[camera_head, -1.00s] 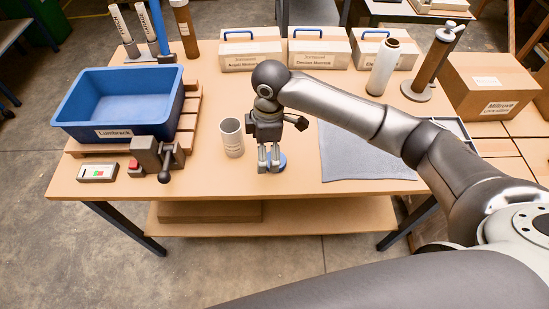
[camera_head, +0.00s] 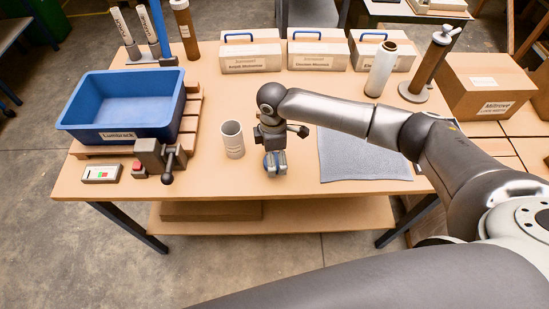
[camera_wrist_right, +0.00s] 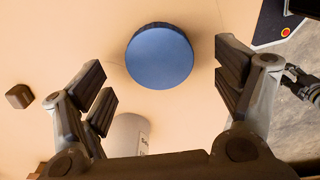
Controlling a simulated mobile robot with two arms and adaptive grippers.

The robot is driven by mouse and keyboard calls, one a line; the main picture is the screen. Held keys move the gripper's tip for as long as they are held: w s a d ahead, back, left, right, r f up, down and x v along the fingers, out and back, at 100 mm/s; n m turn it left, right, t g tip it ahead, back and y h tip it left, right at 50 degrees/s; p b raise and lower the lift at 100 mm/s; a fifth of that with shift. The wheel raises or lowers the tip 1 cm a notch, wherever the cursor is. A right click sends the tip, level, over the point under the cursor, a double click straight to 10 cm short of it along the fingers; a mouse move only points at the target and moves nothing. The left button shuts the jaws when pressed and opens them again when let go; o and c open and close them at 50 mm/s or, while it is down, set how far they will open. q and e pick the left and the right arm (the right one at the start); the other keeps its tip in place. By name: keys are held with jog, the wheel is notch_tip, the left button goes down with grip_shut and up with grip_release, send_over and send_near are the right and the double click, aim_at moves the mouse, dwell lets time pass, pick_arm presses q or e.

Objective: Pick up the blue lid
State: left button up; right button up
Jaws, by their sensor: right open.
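The blue lid (camera_wrist_right: 160,56) is a flat round disc on the tan table, seen whole in the right wrist view, ahead of and between the spread fingers. My right gripper (camera_wrist_right: 163,90) is open and empty, with the lid not touching either finger in that view. In the head view my right gripper (camera_head: 275,166) points down near the table's front edge, right of the white cup, and largely hides the lid. My left gripper is not in view.
A white cup (camera_head: 232,139) stands just left of my right gripper. A small press (camera_head: 155,156) and a blue bin (camera_head: 122,104) on a pallet are further left. A grey mat (camera_head: 360,160) lies to the right. Labelled cases (camera_head: 251,53) line the back.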

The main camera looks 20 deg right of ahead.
jog(key=shift+f, duration=0.8)
jog(key=c, duration=0.7)
jog(key=shift+r, duration=0.1)
jog(key=shift+c, duration=0.2)
jog(key=shift+r+b, duration=0.35)
jog(key=shift+r, duration=0.1)
jog(key=s+a+r+p, duration=0.1)
jog(key=s+r+p, duration=0.1)
jog(key=s+r, duration=0.4)
jog(key=s+a+r+p, duration=0.2)
jog(key=s+r, duration=0.5)
jog(key=r, duration=0.6)
jog(key=shift+s+a+p, duration=0.2)
jog(key=shift+s+p, duration=0.1)
jog(key=shift+p, duration=0.4)
